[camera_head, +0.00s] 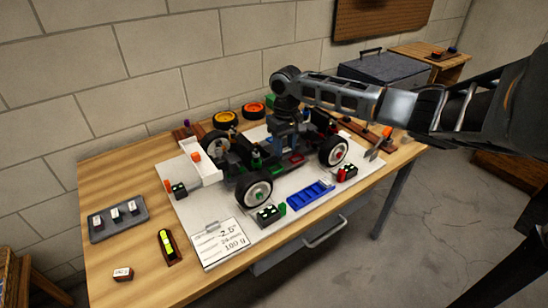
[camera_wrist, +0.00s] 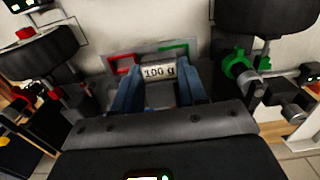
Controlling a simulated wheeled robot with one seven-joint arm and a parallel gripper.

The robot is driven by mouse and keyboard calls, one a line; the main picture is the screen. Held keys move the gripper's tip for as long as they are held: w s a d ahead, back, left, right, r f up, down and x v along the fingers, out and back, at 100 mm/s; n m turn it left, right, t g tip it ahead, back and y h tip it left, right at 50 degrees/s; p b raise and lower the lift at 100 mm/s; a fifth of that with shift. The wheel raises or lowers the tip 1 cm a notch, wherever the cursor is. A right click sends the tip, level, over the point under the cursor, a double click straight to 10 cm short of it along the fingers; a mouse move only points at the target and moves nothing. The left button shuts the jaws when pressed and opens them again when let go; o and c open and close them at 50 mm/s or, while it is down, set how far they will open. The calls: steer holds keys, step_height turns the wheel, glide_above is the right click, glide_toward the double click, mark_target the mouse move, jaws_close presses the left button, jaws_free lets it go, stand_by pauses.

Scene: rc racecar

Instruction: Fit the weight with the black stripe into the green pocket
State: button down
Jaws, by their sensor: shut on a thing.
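My gripper (camera_wrist: 160,88) has blue fingers shut on a grey weight marked "100 g" (camera_wrist: 159,72). In the wrist view the weight sits in front of a red-edged pocket (camera_wrist: 121,63) and a green-edged pocket (camera_wrist: 176,47). It overlaps the lower edge of the green one. I cannot tell whether it touches the pocket, and no black stripe shows on its visible face. In the head view my gripper (camera_head: 285,137) reaches down over the middle of the racecar (camera_head: 257,166), and the weight is hidden there.
The car's wheels (camera_head: 254,190) and upright parts stand close around my gripper. A grey tray (camera_head: 118,231) with small weights lies at the left, and another weight (camera_head: 122,273) lies on the table. A spirit level (camera_head: 168,245), a note card (camera_head: 226,243) and a blue rack (camera_head: 310,194) lie near the front.

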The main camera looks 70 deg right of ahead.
steer(key=w+f, duration=0.1)
steer(key=w, duration=0.2)
steer(key=shift+a+f, duration=0.2)
steer(key=shift+f, duration=0.2)
steer(key=shift+w+f+p, duration=0.1)
steer(key=shift+f+p, duration=0.2)
steer(key=shift+f, duration=1.8)
steer(key=c, duration=0.8)
jaws_free()
steer(key=shift+c, duration=0.2)
steer(key=shift+o, duration=1.1)
steer(key=shift+r, duration=0.15)
